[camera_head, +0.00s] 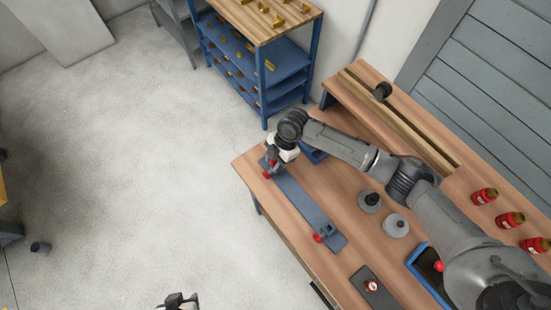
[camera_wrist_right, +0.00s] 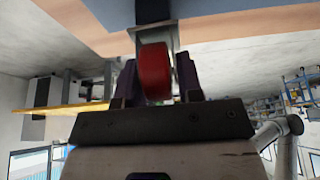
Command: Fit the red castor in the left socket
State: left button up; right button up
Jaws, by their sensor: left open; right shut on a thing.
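A long grey plate (camera_head: 300,202) lies along the front of the wooden table. My right gripper (camera_head: 270,168) is at the plate's far left end, shut on a red castor (camera_head: 267,176). In the right wrist view the castor's red wheel (camera_wrist_right: 154,70) sits between the two dark fingers (camera_wrist_right: 155,85), close to a grey metal part beyond it. I cannot tell whether the castor is in a socket. Another red castor (camera_head: 318,238) is at the plate's near right end. My left gripper (camera_head: 178,299) is open and empty, at the bottom edge over the floor.
A blue tray (camera_head: 416,262) with a red piece (camera_head: 439,266) stands at the right. Two grey round parts (camera_head: 396,225) and a dark block (camera_head: 371,286) are on the table. Red bottles (camera_head: 485,196) line the right side. A blue rack (camera_head: 262,62) stands behind.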

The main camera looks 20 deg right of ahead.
jog(key=shift+f, duration=0.1)
dwell(0.3)
jog(key=o, duration=1.5)
jog(key=shift+r+p, duration=0.45)
jog(key=shift+r, duration=0.05)
notch_tip(320, 180, up, 6)
jog(key=p, duration=0.5)
jog(key=shift+p, duration=0.4)
